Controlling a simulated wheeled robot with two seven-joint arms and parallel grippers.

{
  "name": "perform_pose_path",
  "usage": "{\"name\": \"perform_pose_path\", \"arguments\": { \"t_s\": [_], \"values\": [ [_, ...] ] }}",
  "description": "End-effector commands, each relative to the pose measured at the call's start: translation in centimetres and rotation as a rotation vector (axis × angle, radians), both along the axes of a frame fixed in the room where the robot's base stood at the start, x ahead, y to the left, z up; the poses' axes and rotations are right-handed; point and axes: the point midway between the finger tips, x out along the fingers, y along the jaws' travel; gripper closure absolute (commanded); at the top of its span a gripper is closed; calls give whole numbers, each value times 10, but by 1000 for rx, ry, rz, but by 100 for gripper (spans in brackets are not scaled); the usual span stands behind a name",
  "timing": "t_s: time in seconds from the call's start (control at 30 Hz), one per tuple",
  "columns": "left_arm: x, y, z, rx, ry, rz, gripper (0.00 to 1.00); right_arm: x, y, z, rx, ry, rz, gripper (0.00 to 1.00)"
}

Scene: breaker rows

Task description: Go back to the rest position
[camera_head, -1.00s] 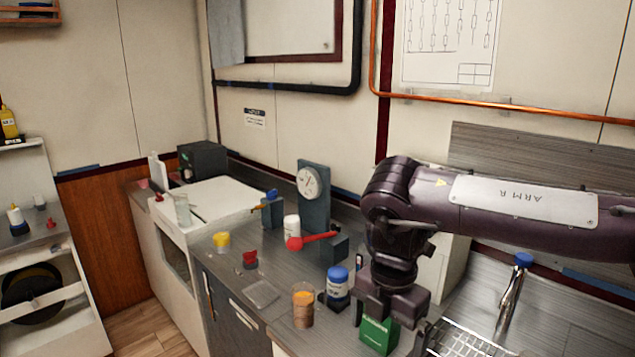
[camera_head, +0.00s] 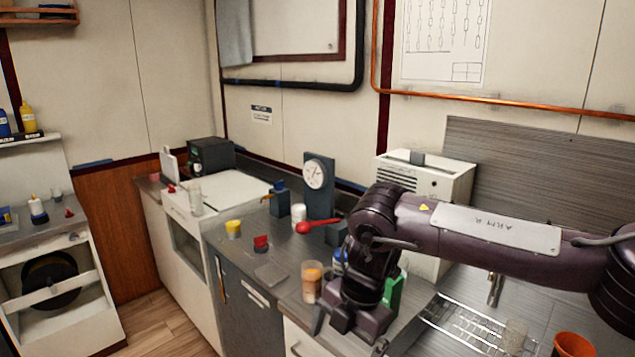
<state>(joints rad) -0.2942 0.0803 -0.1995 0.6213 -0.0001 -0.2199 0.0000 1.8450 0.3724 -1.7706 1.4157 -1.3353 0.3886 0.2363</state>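My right arm reaches in from the right side of the head view. Its gripper (camera_head: 349,335) hangs downward over the front of the counter, in front of a green box (camera_head: 394,292). The two fingers stand apart, and I see nothing held between them. My arm partly hides the green box and a blue-lidded jar (camera_head: 340,262). My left gripper is not in view.
An orange-filled jar (camera_head: 312,284) stands close left of the gripper. A red ladle (camera_head: 318,226), a gauge on a stand (camera_head: 319,180) and a yellow cup (camera_head: 233,228) are farther back. A wire rack (camera_head: 465,330) and orange pot (camera_head: 572,345) are at right.

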Motion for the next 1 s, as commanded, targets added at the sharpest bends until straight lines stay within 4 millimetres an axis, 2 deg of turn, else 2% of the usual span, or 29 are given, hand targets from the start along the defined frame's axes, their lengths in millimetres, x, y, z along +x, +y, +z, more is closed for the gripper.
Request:
{"name": "perform_pose_path", "arguments": {
  "t_s": [0.13,0.33,0.43,0.57,0.67,0.77,0.87,0.9,1.0],
  "values": [
    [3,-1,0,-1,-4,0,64,2,38,-22,127,19,10,1],
    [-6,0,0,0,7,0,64,10,101,-56,378,50,-38,1],
    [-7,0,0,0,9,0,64,19,132,-77,540,69,-123,1],
    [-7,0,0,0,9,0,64,37,154,-110,720,93,-297,1],
    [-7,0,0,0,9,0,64,50,154,-148,823,111,-472,1],
    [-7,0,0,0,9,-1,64,59,140,-197,887,129,-679,1],
    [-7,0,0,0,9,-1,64,57,112,-261,903,145,-910,1],
    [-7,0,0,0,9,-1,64,52,98,-288,897,150,-1004,1],
    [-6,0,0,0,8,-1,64,30,62,-352,856,158,-1210,1]
  ]
}}
